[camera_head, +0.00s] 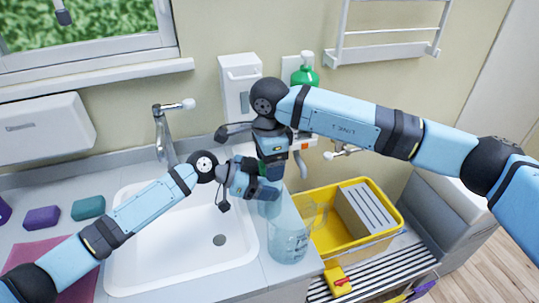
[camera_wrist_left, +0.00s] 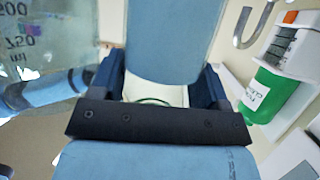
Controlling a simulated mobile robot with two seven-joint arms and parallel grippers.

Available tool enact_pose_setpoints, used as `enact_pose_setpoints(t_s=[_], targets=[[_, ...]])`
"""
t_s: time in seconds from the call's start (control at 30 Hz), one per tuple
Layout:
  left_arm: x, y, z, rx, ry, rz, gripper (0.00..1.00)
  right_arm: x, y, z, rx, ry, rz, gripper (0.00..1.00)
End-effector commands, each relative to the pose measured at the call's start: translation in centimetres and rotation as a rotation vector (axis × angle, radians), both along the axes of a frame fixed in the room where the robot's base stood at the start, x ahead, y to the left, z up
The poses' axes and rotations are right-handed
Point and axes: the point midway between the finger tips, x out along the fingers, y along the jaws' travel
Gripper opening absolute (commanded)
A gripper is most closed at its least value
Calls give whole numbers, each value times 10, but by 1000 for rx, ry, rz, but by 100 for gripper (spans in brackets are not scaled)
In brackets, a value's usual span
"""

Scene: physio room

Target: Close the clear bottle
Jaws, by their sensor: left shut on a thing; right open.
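The clear bottle (camera_head: 269,209) stands at the sink's right edge, mostly hidden by my grippers. My left gripper (camera_head: 266,191) reaches in from the left and is shut on it. In the left wrist view, the left jaws (camera_wrist_left: 158,93) close around a pale see-through part with a thin green curve. My right gripper (camera_head: 273,173) points down directly above the bottle and is open. Its fingertips are largely hidden behind the left gripper. I cannot make out a cap or whether the bottle's mouth is covered.
A clear measuring jug (camera_head: 288,243) stands in front of the bottle and shows close in the left wrist view (camera_wrist_left: 40,50). A yellow crate (camera_head: 345,249) is to the right. The white sink (camera_head: 150,270) with its tap (camera_head: 165,135) is left. A green dispenser bottle (camera_head: 305,76) hangs behind.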

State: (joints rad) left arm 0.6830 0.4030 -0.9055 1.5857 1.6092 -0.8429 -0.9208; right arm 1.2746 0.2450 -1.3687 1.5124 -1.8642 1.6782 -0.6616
Motion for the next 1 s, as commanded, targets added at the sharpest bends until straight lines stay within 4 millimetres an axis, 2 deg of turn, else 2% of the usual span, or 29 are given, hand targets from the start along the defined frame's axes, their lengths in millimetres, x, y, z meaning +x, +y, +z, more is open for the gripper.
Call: enact_pose_setpoints(t_s=[0.17,0.37,0.57,0.8,1.0], targets=[[0,0,0,0,0,0,3,0,0,0,0,0,0,68],[0,0,0,0,0,0,3,0,0,0,0,-1,0,22],[0,0,0,0,0,0,3,0,0,1,0,-1,-17,20],[0,0,0,0,0,0,3,0,0,0,0,-1,-256,20],[0,0,0,0,0,0,3,0,0,0,1,-1,-286,20]])
